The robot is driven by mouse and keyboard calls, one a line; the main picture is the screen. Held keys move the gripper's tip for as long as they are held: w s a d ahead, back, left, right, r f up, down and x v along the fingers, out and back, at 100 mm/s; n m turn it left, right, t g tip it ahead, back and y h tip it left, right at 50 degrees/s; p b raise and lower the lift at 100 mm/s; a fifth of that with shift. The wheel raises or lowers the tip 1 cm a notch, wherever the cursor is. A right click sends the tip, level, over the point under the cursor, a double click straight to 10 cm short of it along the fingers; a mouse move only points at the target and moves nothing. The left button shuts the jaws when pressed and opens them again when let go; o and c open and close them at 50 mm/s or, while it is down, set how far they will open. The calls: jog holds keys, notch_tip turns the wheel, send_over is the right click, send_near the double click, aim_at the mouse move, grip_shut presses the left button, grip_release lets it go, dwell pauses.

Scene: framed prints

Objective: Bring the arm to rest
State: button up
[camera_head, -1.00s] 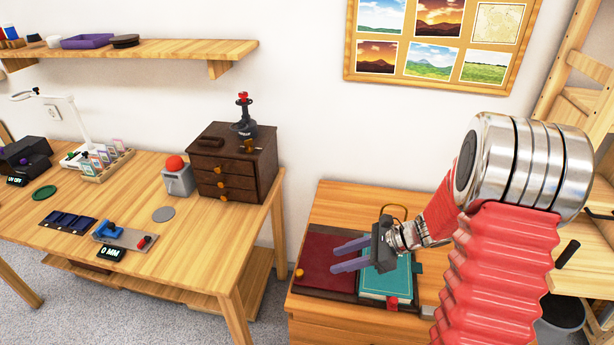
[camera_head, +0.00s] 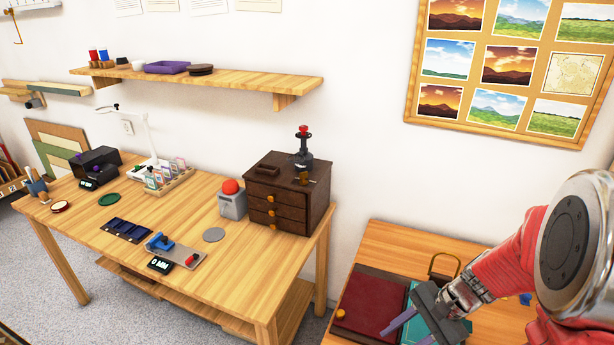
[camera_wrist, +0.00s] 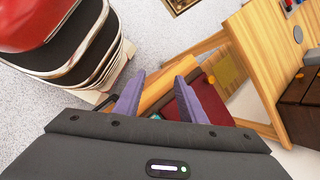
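My red-sleeved arm reaches in from the right. How far the fingers are above the books I cannot tell.
A wooden workbench (camera_head: 180,225) at the left bears a dark drawer box (camera_head: 290,190), a grey box with a red dome (camera_head: 232,200) and several small items. A wall shelf (camera_head: 230,82) and a pin board with prints (camera_head: 505,60) are behind. Grey carpet (camera_head: 130,305) lies below the bench.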

jog(key=s+a+r+n+t+h, duration=0.2)
jog(key=s+r+n, duration=0.3)
jog(key=r, duration=0.5)
jog(key=s+a+r+n+t+h, duration=0.2)
jog(key=s+r+n+t+h, duration=0.1)
jog(key=r+n, duration=0.5)
notch_tip(320, 180, up, 2)
jog(key=shift+s+a+r+h, duration=0.15)
jog(key=shift+s+a+h, duration=0.2)
jog(key=shift+s+h, duration=0.45)
dwell(1.9)
